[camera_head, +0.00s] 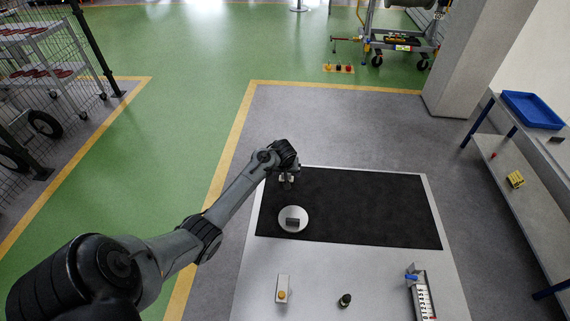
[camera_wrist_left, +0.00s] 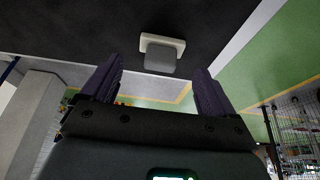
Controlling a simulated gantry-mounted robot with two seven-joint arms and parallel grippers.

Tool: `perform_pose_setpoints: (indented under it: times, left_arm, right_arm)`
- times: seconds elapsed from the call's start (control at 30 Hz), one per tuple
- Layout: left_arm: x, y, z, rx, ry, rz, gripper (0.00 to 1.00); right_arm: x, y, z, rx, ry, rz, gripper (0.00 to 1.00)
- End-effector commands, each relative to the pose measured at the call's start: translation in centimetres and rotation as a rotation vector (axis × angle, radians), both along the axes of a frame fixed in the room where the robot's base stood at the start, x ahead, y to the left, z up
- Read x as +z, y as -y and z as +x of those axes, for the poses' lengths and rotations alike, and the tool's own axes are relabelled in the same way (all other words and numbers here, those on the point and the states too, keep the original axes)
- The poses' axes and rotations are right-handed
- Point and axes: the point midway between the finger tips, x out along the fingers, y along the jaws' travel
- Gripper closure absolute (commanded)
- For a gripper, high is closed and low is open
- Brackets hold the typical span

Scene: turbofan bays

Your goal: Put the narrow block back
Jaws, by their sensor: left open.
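My left gripper (camera_head: 286,183) is at the far left corner of the black mat (camera_head: 365,210) in the head view. Its two fingers stand apart in the left wrist view (camera_wrist_left: 158,65), with nothing held between them. A small grey block on a pale square base (camera_wrist_left: 161,40) shows just beyond the fingertips there. In the head view a pale piece shows at the gripper, partly hidden by it. I cannot tell which is the narrow block. My right gripper is not in view.
On the pale near part of the table (camera_head: 320,270) stand a white box with an orange knob (camera_head: 282,288), a dark green object (camera_head: 344,300) and a numbered strip with a blue piece (camera_head: 421,298). A shelf with a blue tray (camera_head: 532,109) stands right. The mat's right side is clear.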

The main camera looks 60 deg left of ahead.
Motion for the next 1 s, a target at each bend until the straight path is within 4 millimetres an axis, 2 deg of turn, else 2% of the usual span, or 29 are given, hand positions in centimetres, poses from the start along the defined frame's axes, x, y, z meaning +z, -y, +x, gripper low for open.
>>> perform_pose_setpoints:
  times: [0.03,0.2,0.4,0.6,1.0]
  left_arm:
    - [1.2,0.4,-0.2,0.0,0.004,0.0,0.12]
    - [4.0,1.3,-0.9,0.001,0.003,-0.001,0.12]
    - [6.3,2.1,-1.6,0.0,0.002,-0.001,0.12]
    - [7.3,2.4,-1.9,0.0,0.0,0.0,0.12]
    - [7.4,2.4,-2.0,0.0,-0.001,0.0,0.12]
  right_arm:
    - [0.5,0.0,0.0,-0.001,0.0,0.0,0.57]
    - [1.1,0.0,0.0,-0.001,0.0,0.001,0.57]
    - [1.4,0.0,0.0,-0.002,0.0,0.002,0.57]
    - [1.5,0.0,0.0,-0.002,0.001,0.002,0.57]
    - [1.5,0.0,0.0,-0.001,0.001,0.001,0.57]
